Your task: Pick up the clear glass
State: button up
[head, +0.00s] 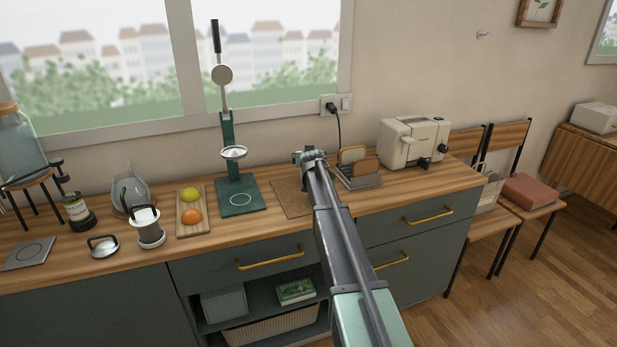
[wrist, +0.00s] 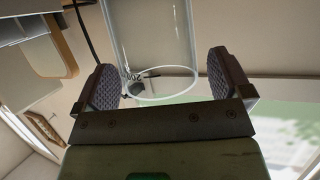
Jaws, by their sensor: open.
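The clear glass (wrist: 150,40) shows in the wrist view, beyond my gripper and reaching up out of the top of the picture. Its oval rim lies roughly between the two fingertips in the picture. My gripper (wrist: 166,84) is open, with a dark ridged pad on each side and visible gaps between the pads and the glass. I cannot tell how far the glass sits in depth from the fingers. In the head view my gripper (head: 311,155) is over the counter near the brown mat (head: 290,198); I cannot make out the glass there.
A toast rack (head: 360,176) with bread stands just right of my gripper, with a toaster (head: 414,141) beyond. A green lever press (head: 238,190) stands to the left, then a board (head: 193,226) with two fruits. The window wall is behind.

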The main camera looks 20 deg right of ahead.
jog(key=shift+w+d+f, duration=0.15)
jog(key=shift+w+f, duration=0.05)
jog(key=shift+w, duration=0.15)
jog(key=shift+s+r, duration=0.1)
jog(key=shift+c, duration=0.4)
jog(key=c, duration=1.3)
jog(key=shift+r, duration=0.1)
notch_tip(320, 180, up, 20)
jog(key=p, duration=2)
